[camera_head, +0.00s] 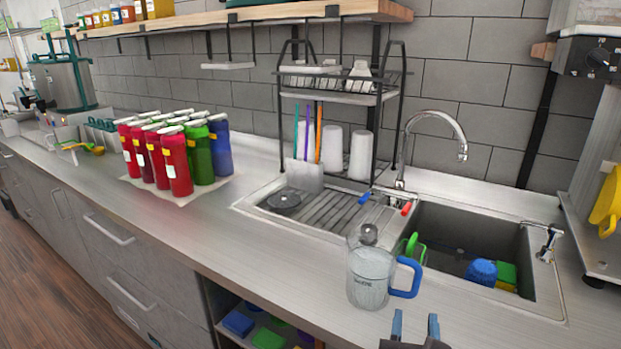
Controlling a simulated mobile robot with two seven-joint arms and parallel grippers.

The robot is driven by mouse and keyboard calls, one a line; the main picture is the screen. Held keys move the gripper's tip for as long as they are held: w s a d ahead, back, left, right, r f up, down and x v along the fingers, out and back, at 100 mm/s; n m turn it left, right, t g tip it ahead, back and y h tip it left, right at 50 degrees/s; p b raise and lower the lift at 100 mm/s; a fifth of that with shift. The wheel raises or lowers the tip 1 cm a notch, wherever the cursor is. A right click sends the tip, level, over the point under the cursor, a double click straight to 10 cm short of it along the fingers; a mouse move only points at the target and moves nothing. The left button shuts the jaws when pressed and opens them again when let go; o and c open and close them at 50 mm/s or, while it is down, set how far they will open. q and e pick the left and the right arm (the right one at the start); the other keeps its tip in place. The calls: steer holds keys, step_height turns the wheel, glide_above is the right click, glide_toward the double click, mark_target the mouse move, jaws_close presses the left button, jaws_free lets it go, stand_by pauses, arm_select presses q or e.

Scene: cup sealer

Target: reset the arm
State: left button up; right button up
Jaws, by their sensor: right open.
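My right gripper (415,328) shows at the bottom edge of the head view, right of the middle. Its two fingertips point up and stand apart, with nothing between them. It is just below and in front of a clear glass jug (368,280) with a blue handle (410,278), apart from it in the picture. The jug stands upright on the steel counter (268,257), near its front edge. Most of my right arm is out of the picture. My left gripper is not in view.
Behind the jug are the sink (455,225), holding blue and green items, and the tap (433,125). A dish rack (342,90) stands behind the drainboard. Red, green and blue bottles (172,160) stand at the left. The counter between bottles and jug is clear.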

steer(key=s+a+r+n+t+y, duration=0.1)
steer(key=a+r+n+t+y, duration=0.1)
steer(key=n+y, duration=0.45)
steer(key=s+a+r+n+t+y, duration=0.1)
steer(key=s+r+n+t+y, duration=0.2)
steer(key=n, duration=0.7)
step_height(320, 180, down, 8)
steer(key=s+a+r+n+g+y, duration=0.1)
steer(key=s+a+n+g+y, duration=0.15)
steer(key=n+g+y, duration=0.9)
steer(key=s+d+f+n+g+h, duration=0.9)
steer(key=s+d+f+n+h, duration=0.3)
steer(key=d+f+h, duration=0.4)
steer(key=w+f+t+y, duration=0.1)
steer(key=w+f+t, duration=0.5)
steer(key=f, duration=0.5)
steer(key=shift+t, duration=0.95)
steer(key=shift+a, duration=0.1)
